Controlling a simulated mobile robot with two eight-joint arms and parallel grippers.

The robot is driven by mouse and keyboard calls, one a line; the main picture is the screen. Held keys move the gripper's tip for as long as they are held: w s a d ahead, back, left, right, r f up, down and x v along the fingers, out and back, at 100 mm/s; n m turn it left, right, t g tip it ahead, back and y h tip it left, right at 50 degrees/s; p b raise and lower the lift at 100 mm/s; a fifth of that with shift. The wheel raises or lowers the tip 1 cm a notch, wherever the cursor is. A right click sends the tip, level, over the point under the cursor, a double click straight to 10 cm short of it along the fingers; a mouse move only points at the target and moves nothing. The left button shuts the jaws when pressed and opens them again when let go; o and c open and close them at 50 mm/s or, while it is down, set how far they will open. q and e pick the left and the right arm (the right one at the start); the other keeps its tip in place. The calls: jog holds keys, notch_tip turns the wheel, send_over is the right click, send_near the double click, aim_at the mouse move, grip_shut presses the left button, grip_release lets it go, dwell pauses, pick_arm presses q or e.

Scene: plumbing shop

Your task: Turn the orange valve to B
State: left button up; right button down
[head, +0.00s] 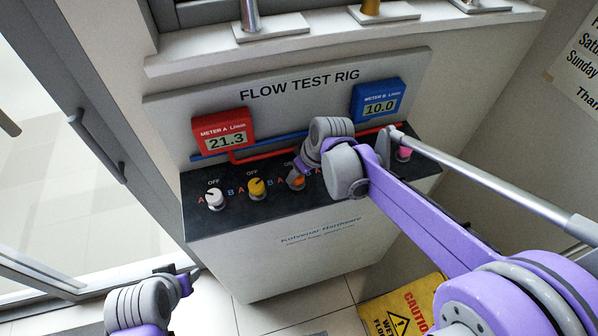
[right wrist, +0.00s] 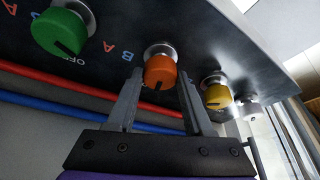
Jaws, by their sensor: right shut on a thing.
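The orange valve (right wrist: 160,72) is a round knob on the dark sloped panel top. In the right wrist view it sits between the two fingers of my right gripper (right wrist: 160,90), which is shut on it. Its dark pointer mark shows at its lower edge, slanting slightly left; the exact setting is hard to tell. In the head view the orange valve (head: 297,183) is partly hidden by my right wrist, and so are its labels. My left gripper (head: 184,279) is at the bottom left of the head view, away from the rig; its jaws are unclear.
White (head: 214,197) and yellow (head: 256,187) knobs stand left of the orange one. A green knob (right wrist: 60,32) and a pink knob (head: 404,153) are on the other side. Meter A (head: 224,134) reads 21.3 and meter B (head: 379,102) reads 10.0. A caution sign (head: 405,308) is below.

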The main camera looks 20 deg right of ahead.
jog(key=m+h, duration=0.1)
jog(key=m, duration=0.2)
jog(key=shift+s+a+m, duration=0.1)
jog(key=shift+a+m, duration=0.05)
jog(key=shift+m, duration=0.25)
jog(key=m+h, duration=0.1)
jog(key=m, duration=0.1)
jog(key=m+h, duration=0.1)
jog(key=m, duration=0.1)
jog(key=shift+a+m+t+b, duration=0.15)
jog(key=shift+m+t+b, duration=0.15)
jog(key=shift+b, duration=0.1)
jog(key=m+h, duration=0.1)
jog(key=m, duration=0.3)
jog(key=shift+a+h, duration=0.1)
jog(key=shift+h, duration=0.3)
jog(key=shift+m+g+h, duration=0.4)
jog(key=shift+m+g, duration=0.3)
jog(key=shift+m, duration=0.8)
jog(key=shift+c, duration=1.4)
grip_release()
